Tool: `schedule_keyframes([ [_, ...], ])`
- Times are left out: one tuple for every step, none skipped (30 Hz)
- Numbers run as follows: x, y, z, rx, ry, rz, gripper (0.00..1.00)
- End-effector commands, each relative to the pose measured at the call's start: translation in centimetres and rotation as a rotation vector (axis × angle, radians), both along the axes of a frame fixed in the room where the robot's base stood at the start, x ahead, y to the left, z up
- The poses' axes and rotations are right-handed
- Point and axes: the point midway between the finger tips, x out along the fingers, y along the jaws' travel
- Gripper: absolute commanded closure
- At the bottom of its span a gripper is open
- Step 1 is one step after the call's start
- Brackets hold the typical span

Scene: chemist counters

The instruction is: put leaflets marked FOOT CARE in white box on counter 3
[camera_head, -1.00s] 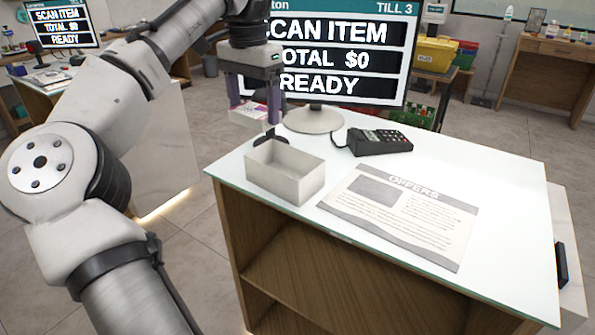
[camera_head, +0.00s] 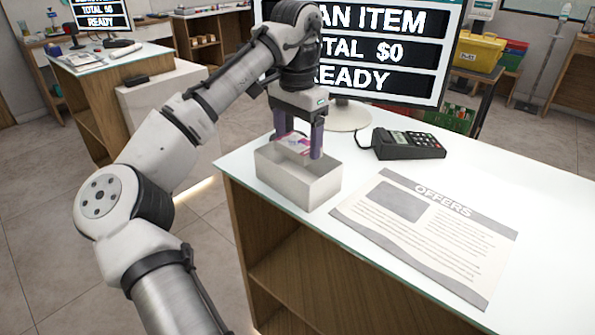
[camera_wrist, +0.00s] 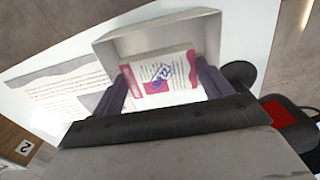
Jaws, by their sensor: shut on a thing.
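My gripper (camera_head: 298,147) is shut on leaflets (camera_head: 292,143) with white, pink and purple print. It holds them over the opening of the white box (camera_head: 300,188), with their lower part at or just inside the rim; I cannot tell how deep. In the wrist view the leaflets (camera_wrist: 160,74) sit between the two purple fingers, with the box wall (camera_wrist: 150,40) beyond them. Their heading is too small to read. The box stands on the left end of the white counter (camera_head: 420,150).
An OFFERS sheet (camera_head: 430,225) lies flat right of the box. A card terminal (camera_head: 408,145) and the till screen (camera_head: 385,50) stand behind it. In the wrist view a label with a 2 (camera_wrist: 25,147) shows at lower left. The right of the counter is clear.

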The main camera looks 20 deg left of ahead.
Motion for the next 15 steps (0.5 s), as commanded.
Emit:
schedule_keyframes([
  [0.0, 0.0, -1.2, -0.004, 0.002, -0.002, 0.46],
  [0.0, 0.0, -1.7, -0.003, 0.001, -0.001, 0.46],
  [0.0, 0.0, -2.2, -0.002, 0.000, -0.001, 0.46],
  [0.0, 0.0, -2.3, 0.000, 0.000, 0.001, 0.46],
  [0.0, 0.1, -2.6, 0.001, 0.000, 0.002, 0.46],
  [0.0, 0.1, -2.9, 0.001, 0.000, 0.003, 0.46],
  [0.0, 0.1, -3.0, 0.001, 0.000, 0.002, 0.46],
  [0.0, 0.0, -3.2, 0.001, 0.000, 0.002, 0.46],
  [0.0, 0.0, -3.5, 0.001, 0.000, 0.002, 0.46],
  [0.0, 0.0, -3.7, 0.001, 0.000, 0.002, 0.46],
  [0.0, 0.0, -4.0, 0.000, 0.000, 0.001, 0.46],
  [0.0, 0.0, -4.6, 0.000, 0.001, 0.001, 0.46],
  [-0.1, 0.0, -5.0, 0.000, 0.002, 0.002, 0.46],
  [-0.1, 0.0, -5.5, 0.001, 0.002, 0.002, 0.46],
  [-0.1, 0.1, -6.1, 0.001, 0.002, 0.002, 0.46],
])
